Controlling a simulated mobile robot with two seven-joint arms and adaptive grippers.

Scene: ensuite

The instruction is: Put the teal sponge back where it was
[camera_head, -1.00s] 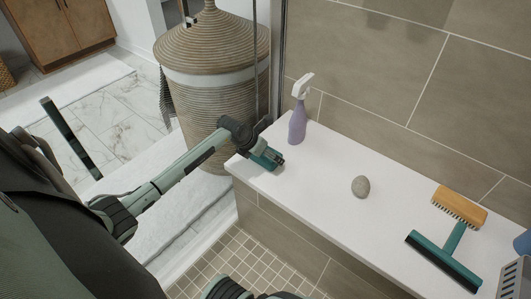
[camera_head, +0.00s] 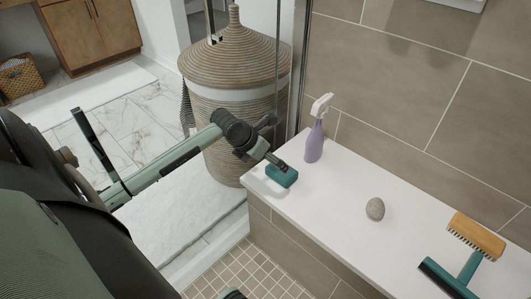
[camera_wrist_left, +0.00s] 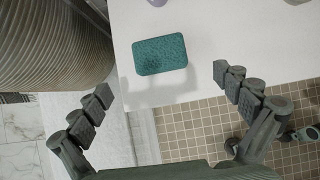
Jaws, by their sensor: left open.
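The teal sponge (camera_head: 282,176) lies flat on the near left end of the white ledge (camera_head: 340,206). It also shows in the left wrist view (camera_wrist_left: 160,54), with clear space around it. My left gripper (camera_head: 272,160) is just behind and above the sponge in the head view. In the left wrist view my left gripper (camera_wrist_left: 162,84) has its fingers wide apart, and the sponge is beyond the fingertips, between their lines and untouched.
A purple spray bottle (camera_head: 315,138) stands behind the sponge. A grey stone (camera_head: 375,209), a wooden brush (camera_head: 476,234) and a teal squeegee (camera_head: 455,279) lie farther right. A tall wicker basket (camera_head: 240,95) stands left of the ledge. The ledge between sponge and stone is clear.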

